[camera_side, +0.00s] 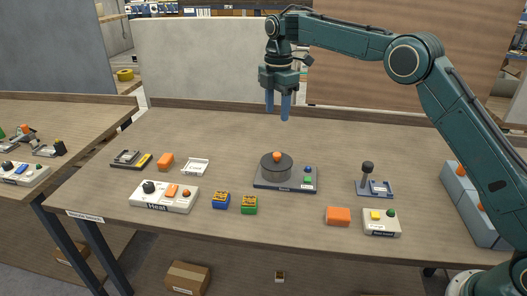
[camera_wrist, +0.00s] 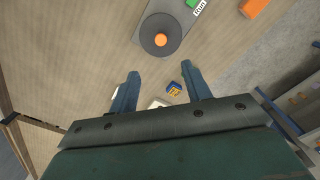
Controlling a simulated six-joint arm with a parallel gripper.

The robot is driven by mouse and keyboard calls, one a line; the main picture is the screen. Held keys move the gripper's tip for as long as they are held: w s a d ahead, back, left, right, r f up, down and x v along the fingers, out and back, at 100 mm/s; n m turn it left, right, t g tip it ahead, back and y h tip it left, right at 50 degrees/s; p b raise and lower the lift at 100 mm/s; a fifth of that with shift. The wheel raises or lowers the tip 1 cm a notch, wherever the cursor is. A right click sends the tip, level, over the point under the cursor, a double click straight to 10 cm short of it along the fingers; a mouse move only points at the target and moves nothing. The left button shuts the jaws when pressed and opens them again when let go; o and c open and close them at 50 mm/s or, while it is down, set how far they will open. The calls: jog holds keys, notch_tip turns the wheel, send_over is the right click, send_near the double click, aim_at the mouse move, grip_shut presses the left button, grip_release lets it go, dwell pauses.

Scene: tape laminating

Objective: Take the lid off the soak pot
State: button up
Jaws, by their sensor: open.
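The soak pot (camera_side: 276,170) is a dark grey round pot on a grey base with a blue and a green button at its right. Its lid (camera_wrist: 151,36) is on it, dark and round with an orange knob (camera_side: 277,156) on top. My gripper (camera_side: 278,112) hangs high above the table, above and behind the pot in the side view, with blue fingers pointing down. The gripper is open and empty. In the wrist view its fingers (camera_wrist: 160,82) are apart, and the pot lies beyond their tips, touching neither.
A Heat box (camera_side: 164,197), blue (camera_side: 220,200) and green (camera_side: 249,205) blocks and a white tray (camera_side: 195,168) lie left of the pot. A lever stand (camera_side: 374,182), orange block (camera_side: 338,216) and white button box (camera_side: 381,222) lie right. The table behind the pot is clear.

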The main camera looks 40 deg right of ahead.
send_over(277, 154)
jog(key=shift+w+a+f, duration=0.1)
jog(key=shift+f, duration=4.2)
jog(key=shift+f, duration=0.1)
jog(key=shift+f, duration=2.5)
jog(key=shift+c, duration=0.2)
grip_shut()
